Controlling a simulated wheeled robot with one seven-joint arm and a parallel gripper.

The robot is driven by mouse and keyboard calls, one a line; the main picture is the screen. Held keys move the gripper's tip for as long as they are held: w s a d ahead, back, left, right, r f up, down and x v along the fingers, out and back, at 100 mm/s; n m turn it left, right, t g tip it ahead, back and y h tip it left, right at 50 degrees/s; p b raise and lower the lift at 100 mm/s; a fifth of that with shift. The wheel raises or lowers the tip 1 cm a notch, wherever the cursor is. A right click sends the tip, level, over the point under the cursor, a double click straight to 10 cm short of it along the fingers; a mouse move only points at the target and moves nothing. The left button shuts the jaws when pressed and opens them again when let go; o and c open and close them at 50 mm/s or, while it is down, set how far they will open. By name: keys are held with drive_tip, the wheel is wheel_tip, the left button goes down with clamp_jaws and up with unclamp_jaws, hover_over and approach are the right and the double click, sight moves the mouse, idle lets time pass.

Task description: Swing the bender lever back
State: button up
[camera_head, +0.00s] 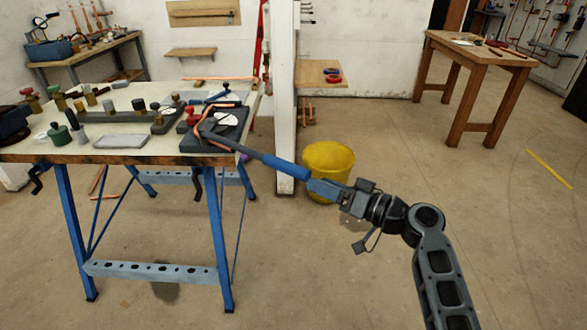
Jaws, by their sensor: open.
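The bender (213,127) sits on its dark base at the right end of the workbench, with a copper pipe (203,112) in it. Its grey lever (240,148) reaches out past the bench edge, down and to the right, and ends in a blue handle (287,166). My gripper (318,184) is open at the free end of the blue handle. I cannot tell whether its fingers are around the handle or just beside its tip. My arm comes in from the lower right.
A yellow bucket (331,160) stands on the floor behind my gripper, near a white post (284,90). A wooden table (462,60) stands back right.

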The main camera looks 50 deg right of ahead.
sight(297, 172)
drive_tip(key=w+p, duration=0.1)
drive_tip(key=w, duration=0.3)
drive_tip(key=w+p, duration=0.1)
drive_tip(key=w, duration=0.3)
drive_tip(key=shift+a+r, duration=0.15)
drive_tip(key=shift+r, duration=0.05)
clamp_jaws()
idle(0.4)
